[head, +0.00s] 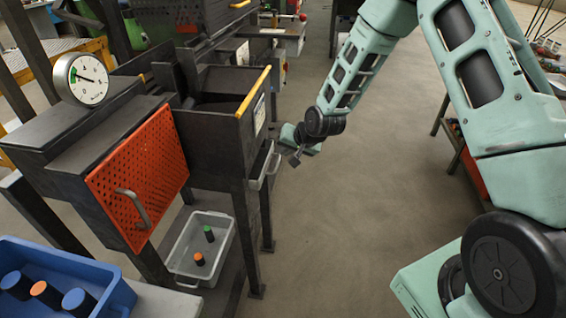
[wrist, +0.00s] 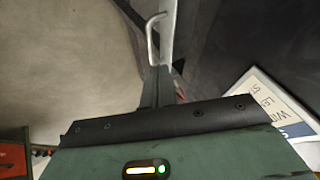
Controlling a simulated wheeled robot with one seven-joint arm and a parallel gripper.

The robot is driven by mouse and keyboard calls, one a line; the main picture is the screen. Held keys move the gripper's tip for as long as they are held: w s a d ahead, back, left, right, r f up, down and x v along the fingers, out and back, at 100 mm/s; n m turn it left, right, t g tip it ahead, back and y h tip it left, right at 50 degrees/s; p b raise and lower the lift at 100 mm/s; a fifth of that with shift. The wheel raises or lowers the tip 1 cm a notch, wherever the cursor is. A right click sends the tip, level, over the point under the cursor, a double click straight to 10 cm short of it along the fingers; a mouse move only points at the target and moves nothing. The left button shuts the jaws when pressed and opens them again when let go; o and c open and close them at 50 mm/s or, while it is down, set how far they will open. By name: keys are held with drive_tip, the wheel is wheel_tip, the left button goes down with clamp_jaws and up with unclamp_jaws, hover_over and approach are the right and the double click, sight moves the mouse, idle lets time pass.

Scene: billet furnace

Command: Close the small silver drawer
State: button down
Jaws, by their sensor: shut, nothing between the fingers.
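The small silver drawer (head: 260,168) is on the right side of the dark furnace cabinet, below its yellow-edged top. Its front and bar handle face right, and it appears to stand out a little from the cabinet side. In the wrist view the drawer front (wrist: 167,30) is a thin silver strip at the top, with its handle (wrist: 151,38) on the left. My gripper (head: 293,160) is just right of the drawer in the head view. Its fingers (wrist: 158,80) are shut and empty, with tips close to the drawer's edge; whether they touch is unclear.
An orange perforated door (head: 140,170) with a handle and a round gauge (head: 82,79) are on the cabinet's left. A grey bin (head: 215,225) with two pegs sits below. A blue bin (head: 110,300) is at lower left.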

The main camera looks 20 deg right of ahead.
drive_tip(key=s+f+m+t+y+b, duration=0.1)
drive_tip(key=s+f+m+t+b, duration=0.15)
drive_tip(key=f+b, duration=0.45)
drive_tip(key=m+t+b, duration=0.7)
drive_tip(key=m+t, duration=0.1)
approach(263, 176)
drive_tip(key=s+d, duration=0.4)
drive_tip(key=s, duration=0.2)
drive_tip(key=shift+w+a+r+b, duration=0.1)
drive_tip(key=shift+w+a+b, duration=0.65)
drive_tip(key=shift+w, duration=1.25)
drive_tip(key=shift+w+a+b, duration=0.5)
drive_tip(key=shift+w+a, duration=0.35)
drive_tip(key=shift+w, duration=1.1)
drive_tip(key=shift+w+a+r+b, duration=0.1)
drive_tip(key=shift+w+a+b, duration=0.65)
drive_tip(key=shift+w, duration=1.25)
drive_tip(key=shift+a, duration=0.15)
